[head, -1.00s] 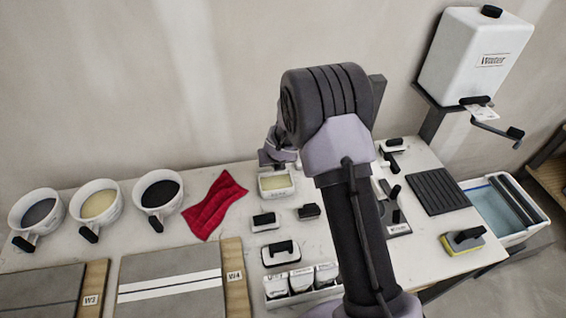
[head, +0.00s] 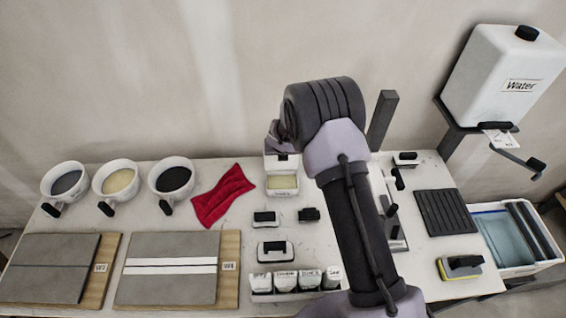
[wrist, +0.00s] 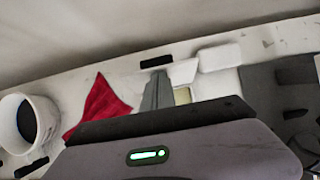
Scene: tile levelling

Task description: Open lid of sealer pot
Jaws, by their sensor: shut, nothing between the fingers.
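The likely sealer pot (head: 282,183) is a small white box with pale yellow contents and a label too small to read. It stands at the back of the bench, left of my arm. Its white lid (head: 283,162) appears raised at the back, with the yellow contents uncovered. In the wrist view the raised lid (wrist: 183,72) and part of the yellow contents (wrist: 182,95) show. My gripper (wrist: 157,85) is shut and empty, just left of the lid in that view; I cannot tell if they touch. My wrist hides the fingers in the head view.
A red cloth (head: 222,195) lies left of the pot, beyond it white buckets (head: 172,179). Small black-handled blocks (head: 266,218) and a rack of white containers (head: 287,283) stand in front. A dark post (head: 382,120) and water tank (head: 500,80) are right.

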